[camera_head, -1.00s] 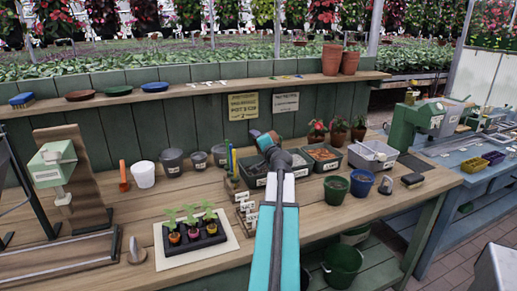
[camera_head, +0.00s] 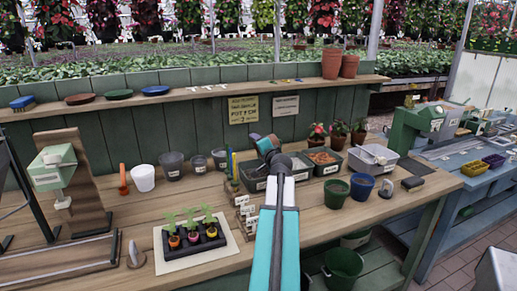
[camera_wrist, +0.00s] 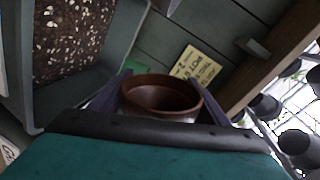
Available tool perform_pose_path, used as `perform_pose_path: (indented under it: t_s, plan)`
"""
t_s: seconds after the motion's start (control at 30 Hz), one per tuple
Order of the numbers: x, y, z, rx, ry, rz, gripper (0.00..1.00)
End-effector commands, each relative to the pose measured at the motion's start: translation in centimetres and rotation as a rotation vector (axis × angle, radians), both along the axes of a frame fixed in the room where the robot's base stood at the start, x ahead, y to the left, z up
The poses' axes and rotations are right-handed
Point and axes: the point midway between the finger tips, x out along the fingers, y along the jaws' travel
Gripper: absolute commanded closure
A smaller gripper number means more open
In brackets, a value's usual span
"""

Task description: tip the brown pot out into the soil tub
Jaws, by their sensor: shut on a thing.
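The brown pot (camera_wrist: 160,92) sits between the two fingers of my gripper (camera_wrist: 162,97) in the wrist view. My gripper is shut on it. Its round mouth shows, with a bare brown inner wall; its bottom is hidden. The soil tub (camera_wrist: 118,72), a grey tub of dark soil with white flecks, is at the left of the wrist view, beside the pot. In the head view my gripper (camera_head: 265,144) is above the back of the bench, over the dark tub (camera_head: 252,184), which my arm partly hides. The pot is hard to make out there.
Another dark tub with orange-brown filling (camera_head: 322,157) and a grey bin (camera_head: 373,160) stand to the right. Green (camera_head: 336,190) and blue (camera_head: 362,186) pots are in front. A seedling tray (camera_head: 190,238) is at front left. A shelf (camera_head: 200,92) runs behind.

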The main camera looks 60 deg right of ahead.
Motion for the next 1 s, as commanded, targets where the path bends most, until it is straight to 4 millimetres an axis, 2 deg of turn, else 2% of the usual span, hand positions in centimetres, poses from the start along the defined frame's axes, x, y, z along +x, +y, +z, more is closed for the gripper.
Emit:
perform_pose_path:
  t_s: [0.37,0.8,1.0]
  plan:
    - [-0.02,-0.02,-0.02,0.012,-0.009,0.0,0.55]
    - [-0.04,0.11,-0.46,0.243,-0.18,0.0,0.55]
    - [0.0,0.22,-0.54,0.284,-0.209,0.001,0.55]
